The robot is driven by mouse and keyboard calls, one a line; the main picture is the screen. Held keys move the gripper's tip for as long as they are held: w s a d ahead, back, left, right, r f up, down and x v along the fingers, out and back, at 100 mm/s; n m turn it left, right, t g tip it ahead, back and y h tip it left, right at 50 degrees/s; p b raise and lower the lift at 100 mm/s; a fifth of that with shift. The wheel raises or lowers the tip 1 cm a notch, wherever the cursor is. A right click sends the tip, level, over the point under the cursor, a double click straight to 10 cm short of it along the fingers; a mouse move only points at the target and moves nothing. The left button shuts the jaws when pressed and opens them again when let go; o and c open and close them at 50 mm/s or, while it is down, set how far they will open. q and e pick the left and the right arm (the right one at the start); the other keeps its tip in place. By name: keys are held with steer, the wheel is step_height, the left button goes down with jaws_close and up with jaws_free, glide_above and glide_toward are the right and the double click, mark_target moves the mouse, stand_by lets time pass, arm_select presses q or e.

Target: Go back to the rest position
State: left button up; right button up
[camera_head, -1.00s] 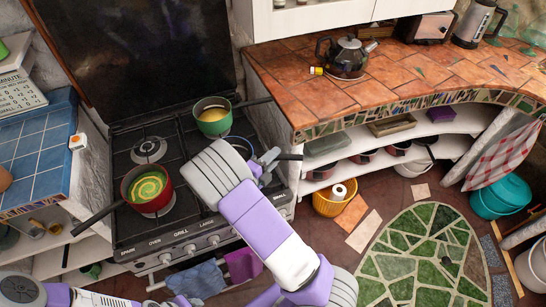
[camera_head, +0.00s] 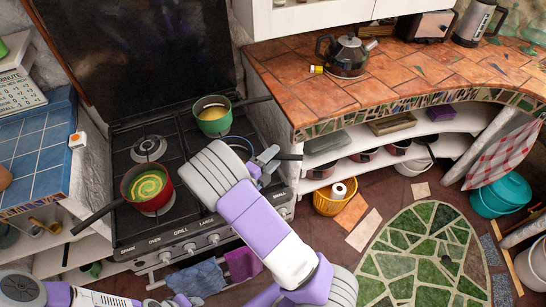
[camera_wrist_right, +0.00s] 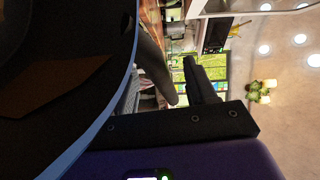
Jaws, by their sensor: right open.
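My right arm reaches up over the front of the stove (camera_head: 130,228). Its open right gripper (camera_head: 266,160) is at the stove's right front, beside a blue-rimmed pan (camera_head: 236,138) that my wrist partly hides. The pan's dark handle points right; I cannot tell if the fingers touch it. In the right wrist view, a dark round surface with a blue rim (camera_wrist_right: 112,110) fills the left side, very close to the dark fingers. My left arm enters at the bottom left, low in front of the stove; its fingers are too unclear to read.
A red pot (camera_head: 148,186) with green swirled contents and a green pot (camera_head: 212,118) stand on the burners. A kettle (camera_head: 346,56) stands on the tiled counter (camera_head: 420,75). A yellow basket (camera_head: 334,200) is on the floor. The green floor mosaic (camera_head: 425,255) is clear.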

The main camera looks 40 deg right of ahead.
steer(key=p+v, duration=0.1)
steer(key=v, duration=0.6)
